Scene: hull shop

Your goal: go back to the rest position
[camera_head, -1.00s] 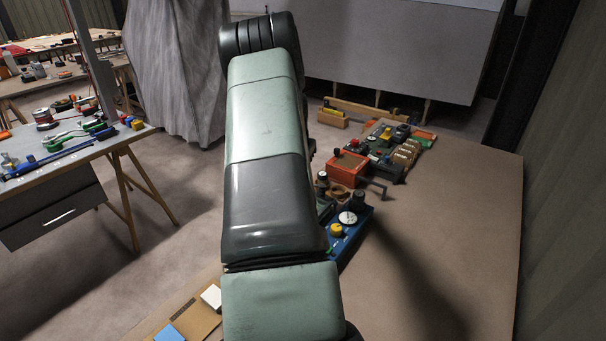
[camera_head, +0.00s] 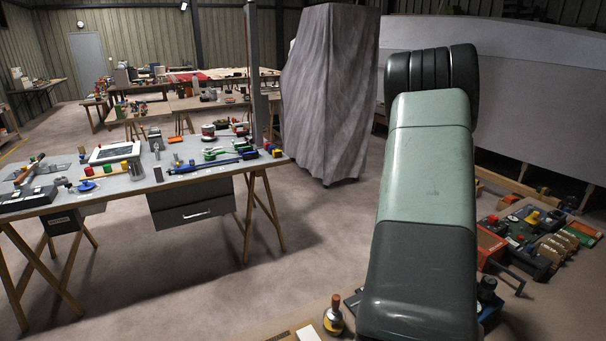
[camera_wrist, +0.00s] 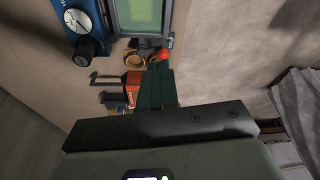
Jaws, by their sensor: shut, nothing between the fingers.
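My gripper (camera_wrist: 158,86) shows in the wrist view as dark green fingers held together, with nothing between them. It is above a bench top, and a red ball-shaped knob (camera_wrist: 162,54) shows just past the fingertips. I cannot tell the gap between them. In the head view my own arm stands large at the right of centre, and its gripper end is hidden.
In the wrist view a blue box with a dial (camera_wrist: 85,30) and a green-screened panel (camera_wrist: 140,12) lie ahead. In the head view a crowded bench (camera_head: 135,188) stands left, a draped shape (camera_head: 328,90) behind. Open floor (camera_head: 270,275) lies between.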

